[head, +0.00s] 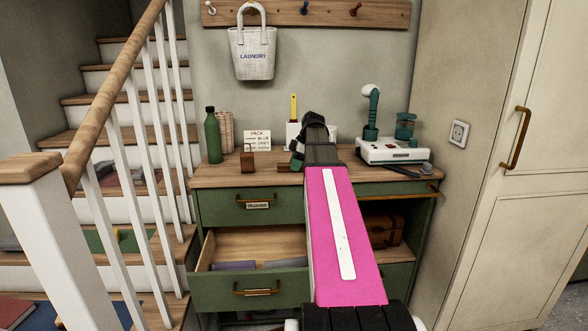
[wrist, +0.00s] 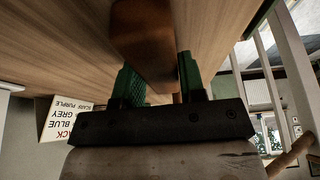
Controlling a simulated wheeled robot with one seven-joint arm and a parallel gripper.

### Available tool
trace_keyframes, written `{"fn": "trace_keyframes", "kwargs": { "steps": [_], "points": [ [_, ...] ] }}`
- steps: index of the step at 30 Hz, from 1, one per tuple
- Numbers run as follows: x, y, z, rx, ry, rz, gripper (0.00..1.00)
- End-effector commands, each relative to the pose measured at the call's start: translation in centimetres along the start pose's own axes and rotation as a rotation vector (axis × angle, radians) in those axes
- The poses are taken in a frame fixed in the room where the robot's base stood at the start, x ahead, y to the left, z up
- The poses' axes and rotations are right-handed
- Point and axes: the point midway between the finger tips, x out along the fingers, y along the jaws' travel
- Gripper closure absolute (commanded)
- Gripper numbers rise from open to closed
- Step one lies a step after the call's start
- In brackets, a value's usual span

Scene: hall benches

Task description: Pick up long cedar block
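A brown wooden block (wrist: 145,38), which looks like the long cedar block, lies on the wooden worktop in the wrist view. Its near end runs between the green fingers of my gripper (wrist: 155,72), with little room on either side. I cannot tell whether the fingers touch it. In the head view, a low brown block (head: 288,168) shows just left of my gripper (head: 298,152), partly hidden by it. A smaller upright brown block (head: 247,162) with a dark hook stands further left on the same worktop.
The green cabinet's worktop (head: 212,176) also holds a green bottle (head: 212,136), a sign card (head: 257,140) and a white device (head: 392,150). A drawer (head: 250,290) below stands open. A stair railing (head: 110,95) is at left, a tall cupboard (head: 520,190) at right.

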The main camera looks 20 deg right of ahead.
Motion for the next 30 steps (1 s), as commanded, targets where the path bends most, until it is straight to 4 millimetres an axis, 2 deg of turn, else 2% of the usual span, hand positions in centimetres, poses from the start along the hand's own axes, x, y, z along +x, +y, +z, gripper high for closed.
{"fn": "trace_keyframes", "kwargs": {
  "steps": [1, 2, 14, 20, 24, 30],
  "points": [
    [0.0, 0.0, 0.0, 0.000, 0.000, 0.000, 0.80],
    [0.0, 0.0, 0.0, 0.000, 0.000, 0.000, 0.88],
    [-0.3, 0.0, -0.1, 0.000, 0.000, 0.000, 0.88],
    [-1.7, 0.1, -0.7, -0.001, 0.000, 0.001, 0.88],
    [-3.9, 0.1, -1.6, -0.001, 0.000, 0.002, 0.88],
    [-5.3, -4.4, -4.6, -0.002, 0.000, 0.001, 0.88]
  ]
}}
